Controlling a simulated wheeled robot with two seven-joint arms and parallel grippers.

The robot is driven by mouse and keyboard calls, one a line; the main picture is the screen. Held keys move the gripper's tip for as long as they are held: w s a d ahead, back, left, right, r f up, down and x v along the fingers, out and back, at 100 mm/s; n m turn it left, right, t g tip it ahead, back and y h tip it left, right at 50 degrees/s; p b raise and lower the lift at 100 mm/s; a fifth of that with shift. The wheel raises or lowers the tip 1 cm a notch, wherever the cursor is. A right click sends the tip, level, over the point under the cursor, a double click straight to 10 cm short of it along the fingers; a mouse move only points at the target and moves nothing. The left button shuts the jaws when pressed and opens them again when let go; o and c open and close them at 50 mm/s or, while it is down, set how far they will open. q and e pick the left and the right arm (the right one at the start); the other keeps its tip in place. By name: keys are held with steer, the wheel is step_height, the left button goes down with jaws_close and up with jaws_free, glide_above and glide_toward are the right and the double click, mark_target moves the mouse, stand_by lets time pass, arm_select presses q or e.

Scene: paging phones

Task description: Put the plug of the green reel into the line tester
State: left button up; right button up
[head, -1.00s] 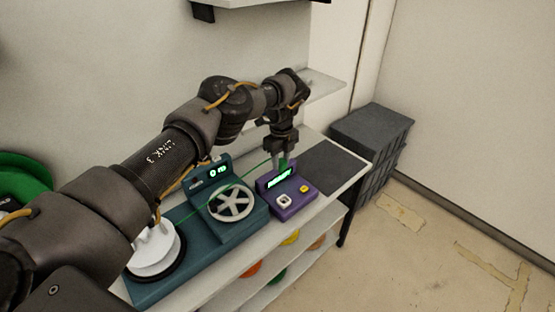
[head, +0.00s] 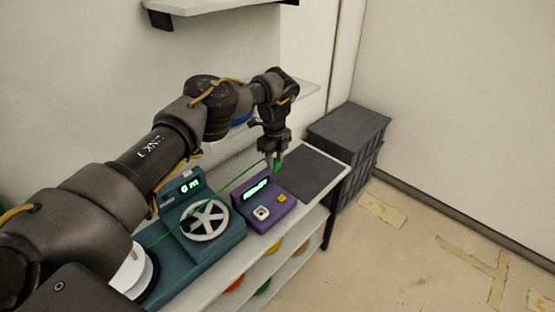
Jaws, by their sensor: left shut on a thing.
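My left gripper (head: 274,163) points down just behind the purple box with a lit green display, which looks like the line tester (head: 267,205). It is shut on a small green plug (head: 277,167), mostly hidden between the fingers. The plug is above and beside the box's back right edge; whether it touches the box I cannot tell. A thin green line (head: 235,180) runs from the plug leftward across the teal machine (head: 215,245). The green reel is not clearly in view. My right gripper is not in view.
A dark mat (head: 308,174) lies right of the purple box. Coloured items sit on the shelf below. A grey crate stack (head: 350,140) stands beyond the bench.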

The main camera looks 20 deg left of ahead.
arm_select(q)
steer(key=shift+s+a, duration=0.25)
steer(key=shift+a, duration=0.05)
steer(key=shift+s+a+f+p, duration=0.1)
steer(key=shift+s+f+p, duration=0.15)
steer(key=shift+f, duration=0.2)
steer(key=shift+s+a+f+p, duration=0.15)
steer(key=shift+f+p, duration=0.15)
steer(key=shift+f, duration=0.15)
steer(key=s+a+f, duration=0.2)
steer(key=s+f, duration=0.3)
steer(key=f, duration=0.3)
steer(key=shift+s+f, duration=0.15)
steer(key=shift+f, duration=0.2)
stand_by(0.3)
steer(key=shift+d+f+b, duration=0.1)
steer(key=shift+f+b, duration=1.8)
steer(key=shift+f, duration=0.6)
steer(key=shift+f+b, duration=0.35)
steer(key=shift+f, duration=0.35)
